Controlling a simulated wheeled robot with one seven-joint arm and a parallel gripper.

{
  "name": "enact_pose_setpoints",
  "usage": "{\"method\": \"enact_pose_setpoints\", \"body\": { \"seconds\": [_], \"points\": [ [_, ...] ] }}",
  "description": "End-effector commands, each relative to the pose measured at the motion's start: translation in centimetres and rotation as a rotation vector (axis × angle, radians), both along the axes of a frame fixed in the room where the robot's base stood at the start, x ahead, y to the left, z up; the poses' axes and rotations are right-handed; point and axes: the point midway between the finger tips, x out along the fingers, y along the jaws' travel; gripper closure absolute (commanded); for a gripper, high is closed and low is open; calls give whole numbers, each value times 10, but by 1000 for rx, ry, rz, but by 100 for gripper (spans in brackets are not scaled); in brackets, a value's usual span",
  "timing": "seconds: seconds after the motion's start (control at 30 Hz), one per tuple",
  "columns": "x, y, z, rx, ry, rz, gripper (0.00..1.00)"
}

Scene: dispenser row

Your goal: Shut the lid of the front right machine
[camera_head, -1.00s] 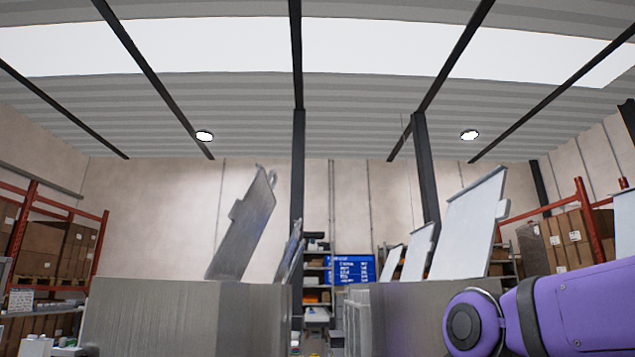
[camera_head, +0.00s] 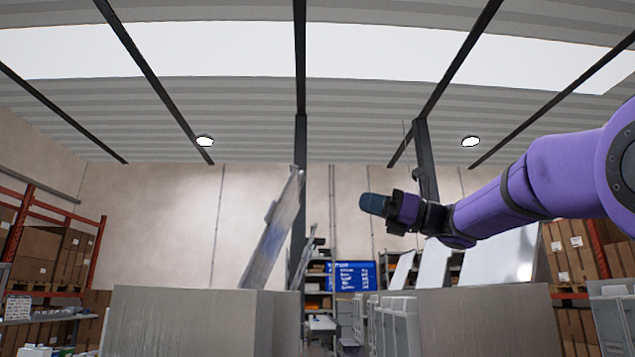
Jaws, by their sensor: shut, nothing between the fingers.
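The front right machine (camera_head: 485,322) is a grey box at the lower right. Its pale lid (camera_head: 505,262) stands open, raised and leaning to the right above the box. My arm crosses in front of the lid's upper part and hides it. My gripper (camera_head: 374,204) is shut and empty, pointing left. In the picture it is above and left of this lid, over the gap between the two rows. I see no contact with the lid.
The front left machine (camera_head: 185,322) has its lid (camera_head: 274,232) raised. Further raised lids (camera_head: 402,269) stand behind on the right. A narrow aisle runs between the rows towards shelves and a blue board (camera_head: 352,275).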

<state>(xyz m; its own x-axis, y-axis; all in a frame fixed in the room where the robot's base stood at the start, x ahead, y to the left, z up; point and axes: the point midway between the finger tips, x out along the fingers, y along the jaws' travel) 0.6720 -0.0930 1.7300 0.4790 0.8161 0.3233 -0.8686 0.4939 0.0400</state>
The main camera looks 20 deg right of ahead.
Motion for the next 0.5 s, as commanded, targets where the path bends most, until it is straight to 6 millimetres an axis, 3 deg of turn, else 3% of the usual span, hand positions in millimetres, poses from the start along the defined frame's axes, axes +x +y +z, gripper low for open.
{"method": "enact_pose_setpoints", "body": {
  "seconds": [0.2, 0.5],
  "points": [
    [7, -2, 14, 61, 5, 20, 100],
    [29, 38, 32, 59, 5, 20, 100]
  ]
}}
